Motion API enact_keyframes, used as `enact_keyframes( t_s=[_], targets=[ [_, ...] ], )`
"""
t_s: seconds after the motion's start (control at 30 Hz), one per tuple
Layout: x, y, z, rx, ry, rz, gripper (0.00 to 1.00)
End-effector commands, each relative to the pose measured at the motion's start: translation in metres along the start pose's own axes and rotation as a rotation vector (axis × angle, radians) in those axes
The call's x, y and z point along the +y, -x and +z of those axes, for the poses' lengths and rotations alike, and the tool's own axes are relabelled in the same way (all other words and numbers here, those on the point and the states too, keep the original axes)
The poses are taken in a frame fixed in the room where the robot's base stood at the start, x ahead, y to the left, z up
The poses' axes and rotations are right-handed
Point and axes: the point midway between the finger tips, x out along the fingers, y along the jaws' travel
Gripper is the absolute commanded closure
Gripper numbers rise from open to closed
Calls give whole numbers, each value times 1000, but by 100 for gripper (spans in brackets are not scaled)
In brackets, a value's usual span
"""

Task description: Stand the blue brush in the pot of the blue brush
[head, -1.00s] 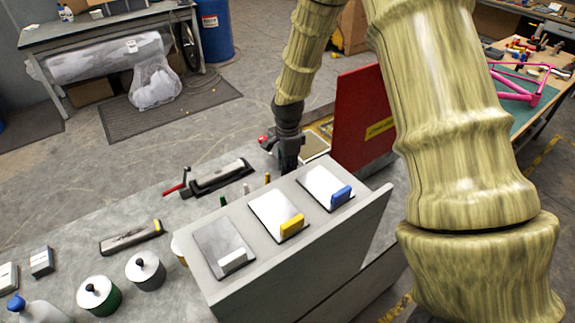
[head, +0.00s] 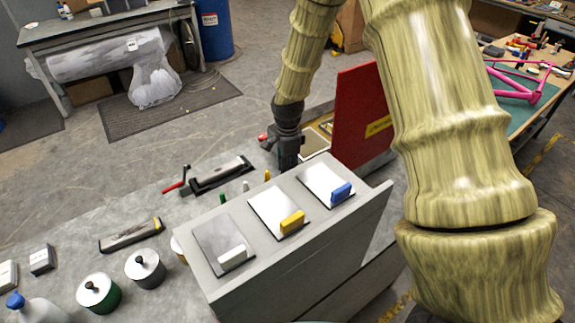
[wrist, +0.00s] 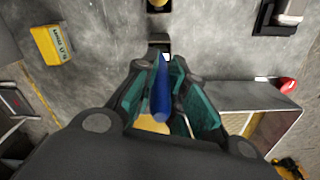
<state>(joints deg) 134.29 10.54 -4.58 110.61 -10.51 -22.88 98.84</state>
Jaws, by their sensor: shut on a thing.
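My gripper (wrist: 160,88) is shut on the blue brush (wrist: 161,90); its blue handle shows between the teal finger pads in the wrist view. A pale yellow thing (wrist: 150,125) shows beside the handle, and I cannot tell what it is. In the head view my gripper (head: 287,160) is low behind the grey sloped stand (head: 345,240), which hides its fingertips and the brush. I cannot make out the pot of the blue brush. Green (head: 222,199), white (head: 245,186) and orange (head: 267,175) tips stick up behind the stand.
The stand carries plates with a white block (head: 232,258), a yellow block (head: 291,222) and a blue block (head: 342,193). A red panel (head: 362,120) stands right of my gripper. Lidded pots (head: 145,270) and a red-handled tool (head: 220,175) are on the bench.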

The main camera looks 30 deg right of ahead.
Motion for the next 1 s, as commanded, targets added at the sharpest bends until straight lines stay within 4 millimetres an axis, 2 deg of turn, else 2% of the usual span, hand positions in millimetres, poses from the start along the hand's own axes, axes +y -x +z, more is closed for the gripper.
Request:
enact_keyframes(
  t_s=[1.0],
  targets=[
    [0,-11,0,0,0,0,100]
  ],
)
